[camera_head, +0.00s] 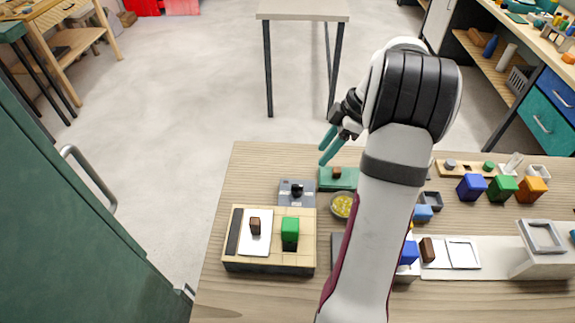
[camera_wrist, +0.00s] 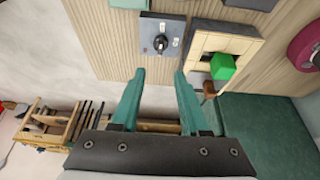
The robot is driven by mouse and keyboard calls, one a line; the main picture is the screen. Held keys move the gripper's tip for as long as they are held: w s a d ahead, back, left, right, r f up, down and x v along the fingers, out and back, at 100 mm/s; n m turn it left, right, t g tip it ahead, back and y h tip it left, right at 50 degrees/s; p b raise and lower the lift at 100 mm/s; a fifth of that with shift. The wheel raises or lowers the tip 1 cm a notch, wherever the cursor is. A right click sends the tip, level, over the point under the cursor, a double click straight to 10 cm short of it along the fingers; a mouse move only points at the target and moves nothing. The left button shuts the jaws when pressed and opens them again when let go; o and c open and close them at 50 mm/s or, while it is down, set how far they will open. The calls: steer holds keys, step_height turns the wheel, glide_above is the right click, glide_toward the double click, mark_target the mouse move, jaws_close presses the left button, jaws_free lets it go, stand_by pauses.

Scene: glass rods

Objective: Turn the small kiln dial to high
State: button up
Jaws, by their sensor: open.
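The kiln dial is a small black knob (camera_head: 297,188) on a grey box (camera_head: 286,199) near the table's far-left part. In the wrist view the knob (camera_wrist: 160,43) sits on the box (camera_wrist: 148,28) with small pale marks beside it. I cannot read the marks or tell its setting. My gripper (camera_head: 326,148) has teal fingers and hangs above the table's far edge, up and to the right of the dial in the head view. In the wrist view my gripper (camera_wrist: 159,76) is open and empty, its fingers spread below the knob and apart from it.
A tiled block (camera_head: 270,267) with a green cube (camera_head: 290,230) and a brown piece (camera_head: 255,226) stands in front of the dial box. A green tray (camera_head: 327,183) and a yellow-filled bowl (camera_head: 342,206) are right of it. My arm hides the table's middle.

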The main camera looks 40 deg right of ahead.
mark_target(298, 185)
steer(key=x, duration=1.3)
steer(key=shift+a+f, duration=0.1)
steer(key=shift+a, duration=0.05)
steer(key=shift+c, duration=0.3)
jaws_close()
